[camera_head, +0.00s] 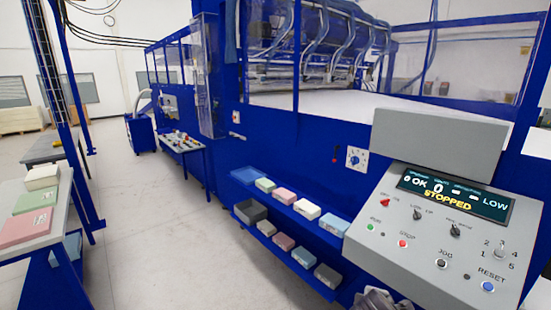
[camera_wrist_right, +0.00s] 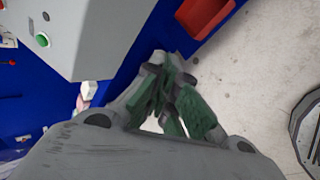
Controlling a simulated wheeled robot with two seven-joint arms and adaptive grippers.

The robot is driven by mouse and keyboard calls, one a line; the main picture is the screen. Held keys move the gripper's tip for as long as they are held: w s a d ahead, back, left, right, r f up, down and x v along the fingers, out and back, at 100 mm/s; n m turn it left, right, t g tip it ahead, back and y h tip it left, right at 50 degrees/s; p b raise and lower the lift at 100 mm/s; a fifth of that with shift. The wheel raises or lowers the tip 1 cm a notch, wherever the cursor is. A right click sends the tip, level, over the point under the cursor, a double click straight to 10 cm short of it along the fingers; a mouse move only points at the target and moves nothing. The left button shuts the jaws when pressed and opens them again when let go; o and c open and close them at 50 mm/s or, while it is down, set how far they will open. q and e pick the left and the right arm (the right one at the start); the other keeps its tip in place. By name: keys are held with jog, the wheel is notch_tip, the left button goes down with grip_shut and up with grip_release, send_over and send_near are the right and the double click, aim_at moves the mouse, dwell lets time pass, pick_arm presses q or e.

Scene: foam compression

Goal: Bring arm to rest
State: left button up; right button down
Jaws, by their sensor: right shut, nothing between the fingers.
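My right gripper (camera_wrist_right: 172,92) shows in the right wrist view, with its green-padded fingers closed together and nothing held between them. It hangs in free space in front of the blue machine side, with pale floor to its right. A grey control box corner with a green button (camera_wrist_right: 42,40) is at the upper left of that view. In the head view a grey shape at the bottom edge below the control panel (camera_head: 425,235) may be part of my right arm; too little shows to tell. My left gripper is not in view.
The panel display (camera_head: 450,197) reads STOPPED. Blue shelves (camera_head: 300,250) with foam blocks and bins stick out from the machine. A table (camera_head: 62,215) with foam blocks stands at left. The floor aisle (camera_head: 160,230) between is clear. A red bin (camera_wrist_right: 205,12) is near the gripper.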

jog(key=s+a+f+m+g+y, duration=0.2)
jog(key=s+a+f+m+y, duration=0.15)
jog(key=s+m, duration=0.45)
jog(key=s+a+f+m+g+y, duration=0.25)
jog(key=s+f, duration=0.25)
jog(key=s, duration=0.8)
notch_tip(320, 180, down, 32)
jog(key=s, duration=0.2)
jog(key=s+d+f+g, duration=0.1)
jog(key=s+d+f, duration=0.1)
jog(key=s+f, duration=0.8)
jog(key=s+d+f+g, duration=0.1)
jog(key=s+f, duration=1)
jog(key=s, duration=0.1)
jog(key=shift+s+d+f+h+b, duration=0.15)
jog(key=shift+d+f+h+b, duration=0.05)
jog(key=shift+d+h+b, duration=0.2)
